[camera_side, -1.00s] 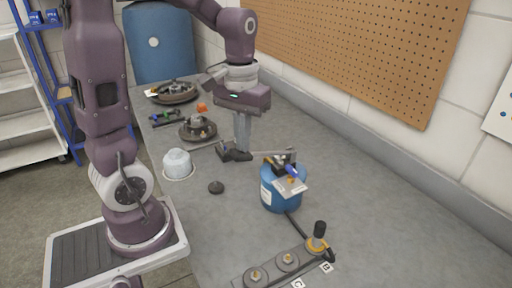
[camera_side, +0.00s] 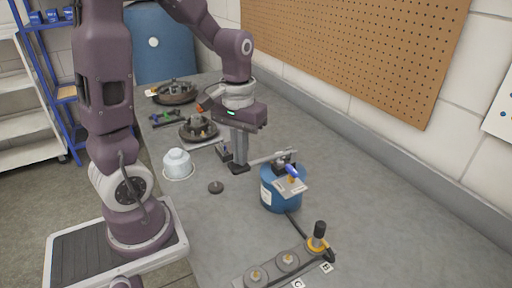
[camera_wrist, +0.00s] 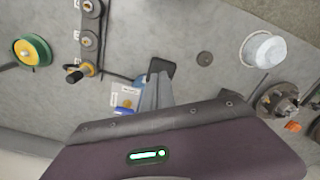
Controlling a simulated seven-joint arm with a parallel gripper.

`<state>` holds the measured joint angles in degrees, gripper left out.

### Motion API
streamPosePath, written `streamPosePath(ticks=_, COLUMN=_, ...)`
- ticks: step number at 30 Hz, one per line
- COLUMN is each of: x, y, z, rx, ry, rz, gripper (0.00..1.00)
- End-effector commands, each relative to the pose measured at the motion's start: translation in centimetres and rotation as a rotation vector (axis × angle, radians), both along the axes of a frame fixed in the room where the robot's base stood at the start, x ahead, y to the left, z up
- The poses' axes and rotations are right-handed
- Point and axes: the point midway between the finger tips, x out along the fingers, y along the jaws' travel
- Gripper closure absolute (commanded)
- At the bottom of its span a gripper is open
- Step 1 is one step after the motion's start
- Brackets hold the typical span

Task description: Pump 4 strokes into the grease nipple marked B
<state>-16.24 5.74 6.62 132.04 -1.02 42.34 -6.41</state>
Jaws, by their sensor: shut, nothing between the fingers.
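The blue grease pump (camera_side: 272,194) stands on the bench, with a grey lever bar (camera_side: 268,158) reaching left from its top. My gripper (camera_side: 238,168) is shut and empty, pointing down beside the lever's left end; I cannot tell if they touch. In the wrist view my fingertips (camera_wrist: 160,68) hide part of the blue pump (camera_wrist: 125,100). A nipple strip (camera_side: 272,268) lies in front. A black coupler with an orange ring (camera_side: 318,237) sits upright at the strip's end by the label B (camera_side: 326,268). A dark hose (camera_side: 294,224) runs from the pump towards it.
Hub parts (camera_side: 198,130) lie behind. A green-and-yellow reel (camera_wrist: 32,50) shows in the wrist view. The bench right of the pump is clear.

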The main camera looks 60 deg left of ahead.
Motion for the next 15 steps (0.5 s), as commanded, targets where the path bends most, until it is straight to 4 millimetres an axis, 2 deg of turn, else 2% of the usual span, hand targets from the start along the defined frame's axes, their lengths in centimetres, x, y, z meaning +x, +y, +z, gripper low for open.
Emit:
streamPosePath(ticks=6, x=-0.16, y=0.01, z=-1.10, rx=0.000, ry=0.000, rz=0.001, gripper=1.00)
streamPosePath(ticks=15, x=-0.19, y=-0.01, z=-1.23, rx=0.000, ry=0.000, rz=0.000, gripper=1.00)
